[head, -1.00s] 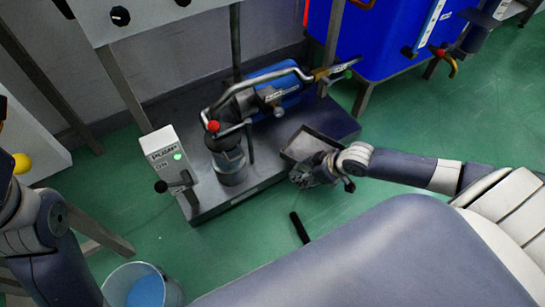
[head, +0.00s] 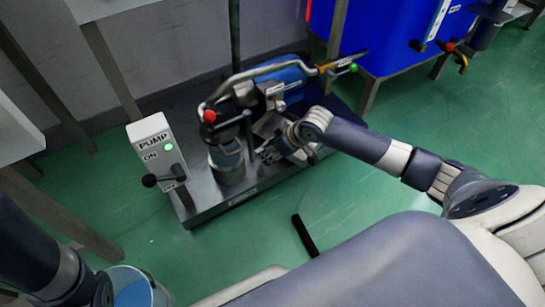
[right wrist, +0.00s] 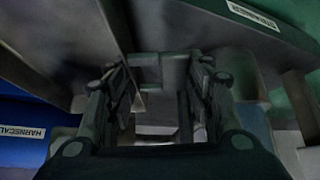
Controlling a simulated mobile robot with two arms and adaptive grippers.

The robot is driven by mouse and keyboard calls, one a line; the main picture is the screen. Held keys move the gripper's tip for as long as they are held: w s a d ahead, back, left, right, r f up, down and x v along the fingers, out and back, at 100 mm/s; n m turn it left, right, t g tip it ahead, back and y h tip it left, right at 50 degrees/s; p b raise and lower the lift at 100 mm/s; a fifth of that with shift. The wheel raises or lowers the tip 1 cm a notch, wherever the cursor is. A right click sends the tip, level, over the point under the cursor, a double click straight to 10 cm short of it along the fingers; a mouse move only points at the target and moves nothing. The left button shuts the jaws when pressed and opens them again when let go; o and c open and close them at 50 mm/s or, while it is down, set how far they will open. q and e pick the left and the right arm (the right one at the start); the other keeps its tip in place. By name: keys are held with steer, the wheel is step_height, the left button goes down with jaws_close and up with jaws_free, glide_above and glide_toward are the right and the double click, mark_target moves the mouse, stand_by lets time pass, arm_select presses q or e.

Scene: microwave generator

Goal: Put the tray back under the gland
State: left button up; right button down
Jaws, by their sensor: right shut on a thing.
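The grey metal tray (head: 268,124) is at the pump, beside the shaft end of the blue motor (head: 287,78). My right gripper (head: 268,152) is shut on the tray's near side, and its hand hides part of it. In the right wrist view, the fingers (right wrist: 160,100) stand on both sides of a pale grey piece, dark and hard to make out. The gland is not clearly seen; the pump parts (head: 245,100) are close above and behind the tray. My left arm is at the lower left, its gripper out of view.
A bent pipe (head: 235,82) with a red knob passes above. A bucket (head: 135,290) and a black bar (head: 305,235) are on the green floor.

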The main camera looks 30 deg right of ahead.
step_height(320, 180, down, 2)
steer(key=shift+f+b, duration=0.2)
steer(key=shift+b, duration=0.7)
steer(key=shift+f, duration=0.2)
steer(key=shift+r, duration=0.1)
steer(key=c, duration=0.7)
jaws_free()
steer(key=shift+f, duration=0.2)
steer(key=shift+c, duration=0.2)
steer(key=shift+r, duration=0.15)
